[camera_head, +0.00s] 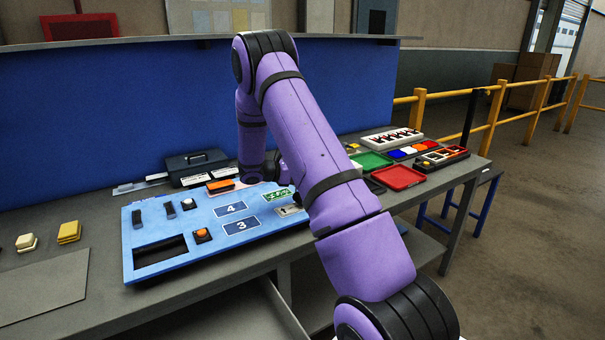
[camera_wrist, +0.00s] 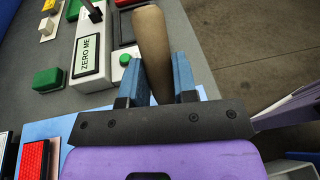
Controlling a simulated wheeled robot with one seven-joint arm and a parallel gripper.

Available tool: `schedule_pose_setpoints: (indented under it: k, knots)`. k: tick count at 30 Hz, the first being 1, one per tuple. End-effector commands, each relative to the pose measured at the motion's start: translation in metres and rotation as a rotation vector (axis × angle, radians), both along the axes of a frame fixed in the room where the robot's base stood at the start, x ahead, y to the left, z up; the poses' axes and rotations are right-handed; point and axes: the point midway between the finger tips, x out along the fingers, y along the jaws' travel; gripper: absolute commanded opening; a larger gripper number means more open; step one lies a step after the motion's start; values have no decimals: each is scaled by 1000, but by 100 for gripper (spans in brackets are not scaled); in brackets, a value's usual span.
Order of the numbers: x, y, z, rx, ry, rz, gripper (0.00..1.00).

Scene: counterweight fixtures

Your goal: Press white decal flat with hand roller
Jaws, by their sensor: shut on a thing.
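My gripper (camera_wrist: 157,68) is shut on a tan, rounded handle (camera_wrist: 152,35) in the wrist view, with a blue finger on each side. The handle looks like that of the hand roller; no roller head shows. In the head view my gripper is mostly hidden behind my purple arm. A light blue panel (camera_head: 150,215) lies on the grey bench. It has dark blue plates marked 4 (camera_head: 231,209) and 3 (camera_head: 241,226), and a green patterned label (camera_head: 277,195). A small whitish rectangle (camera_head: 290,210) beside my arm may be the white decal; its flatness cannot be told.
A white device marked ZERO ME (camera_wrist: 90,55) with a green button (camera_wrist: 125,59) is near the handle. A green block (camera_wrist: 48,79) sits beside it. Red (camera_head: 398,177) and green (camera_head: 371,160) trays stand at right. The panel carries an orange button (camera_head: 201,233).

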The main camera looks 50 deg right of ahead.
Motion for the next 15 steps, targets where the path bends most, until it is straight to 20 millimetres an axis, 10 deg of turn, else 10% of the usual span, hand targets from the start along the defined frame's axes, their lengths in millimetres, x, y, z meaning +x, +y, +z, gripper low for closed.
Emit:
schedule_pose_setpoints:
  k: [15]
  knots:
    - [0,0,-5,0,-1,0,3]
